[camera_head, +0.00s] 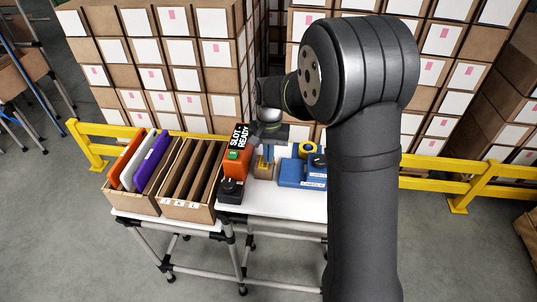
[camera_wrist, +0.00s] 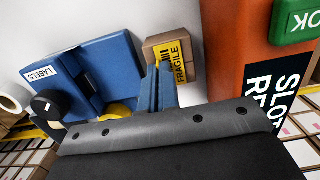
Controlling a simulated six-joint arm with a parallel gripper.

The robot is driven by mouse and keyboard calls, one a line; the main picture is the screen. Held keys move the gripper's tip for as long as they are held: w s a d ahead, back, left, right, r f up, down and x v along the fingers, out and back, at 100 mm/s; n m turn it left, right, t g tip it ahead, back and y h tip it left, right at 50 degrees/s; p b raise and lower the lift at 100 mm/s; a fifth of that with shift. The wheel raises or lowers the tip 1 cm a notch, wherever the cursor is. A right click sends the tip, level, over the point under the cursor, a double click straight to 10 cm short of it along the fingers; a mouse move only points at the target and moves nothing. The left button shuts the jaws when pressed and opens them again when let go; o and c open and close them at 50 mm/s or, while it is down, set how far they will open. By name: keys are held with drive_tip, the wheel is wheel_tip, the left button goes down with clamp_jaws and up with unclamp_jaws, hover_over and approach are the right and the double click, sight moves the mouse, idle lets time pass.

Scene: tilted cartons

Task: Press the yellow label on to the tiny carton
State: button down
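The tiny carton (camera_wrist: 158,42) is a small brown box on the white table in the wrist view. The yellow label (camera_wrist: 179,62), printed FRAGILE in black, lies against the carton's near face. My gripper (camera_wrist: 160,72) has blue fingers close together, with their tips at the label's left part. They hide some of the label and the carton. Whether the fingertips touch the label is hard to tell. In the head view the carton (camera_head: 263,172) stands below my gripper (camera_head: 267,160), between an orange device and a blue dispenser.
The blue label dispenser (camera_head: 300,175) with a yellow roll stands right of the carton. The orange device (camera_head: 236,164) with a SLOT READY sign and green button is close on its left. Slotted cardboard bins (camera_head: 187,209) stand further left. Table front is clear.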

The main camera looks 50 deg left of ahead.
drive_tip(key=c, duration=1.6)
unclamp_jaws()
wheel_tip(320, 180, up, 23)
drive_tip(key=w+a, duration=0.1)
drive_tip(key=shift+r, duration=0.15)
drive_tip(key=shift+a, duration=0.1)
wheel_tip(320, 180, down, 11)
